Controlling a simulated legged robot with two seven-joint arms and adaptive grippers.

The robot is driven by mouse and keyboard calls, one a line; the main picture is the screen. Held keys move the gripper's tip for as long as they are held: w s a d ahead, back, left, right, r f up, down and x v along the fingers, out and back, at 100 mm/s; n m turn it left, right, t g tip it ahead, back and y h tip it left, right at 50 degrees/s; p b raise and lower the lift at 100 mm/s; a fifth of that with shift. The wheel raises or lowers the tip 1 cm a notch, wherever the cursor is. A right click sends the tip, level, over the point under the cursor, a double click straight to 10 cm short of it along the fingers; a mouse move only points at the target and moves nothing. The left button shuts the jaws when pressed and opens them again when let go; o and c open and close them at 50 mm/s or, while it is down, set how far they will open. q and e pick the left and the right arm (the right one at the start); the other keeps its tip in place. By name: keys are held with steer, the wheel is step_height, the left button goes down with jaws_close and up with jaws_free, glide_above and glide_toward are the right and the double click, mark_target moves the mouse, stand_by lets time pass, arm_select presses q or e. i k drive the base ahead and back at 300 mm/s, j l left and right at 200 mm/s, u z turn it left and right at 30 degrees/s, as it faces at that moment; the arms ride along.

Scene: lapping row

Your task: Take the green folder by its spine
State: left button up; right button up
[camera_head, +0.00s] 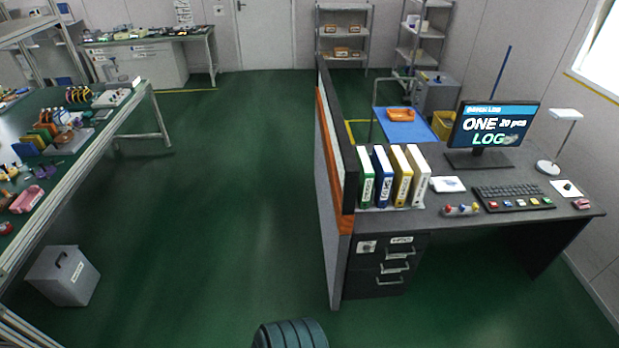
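The green folder (366,179) stands upright at the left end of a row of folders on the grey desk (450,207), close beside the partition. Its labelled spine faces me. Neither of my grippers is in view.
A grey and orange partition (336,205) runs along the desk's left side, with drawers (386,270) under the desk. A monitor (495,125), keyboard (512,196) and lamp (548,167) occupy the right. A workbench (75,160) and grey bin (66,277) stand left. The green floor between is clear.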

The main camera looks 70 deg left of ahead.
mark_target(366, 174)
steer(key=u, duration=2)
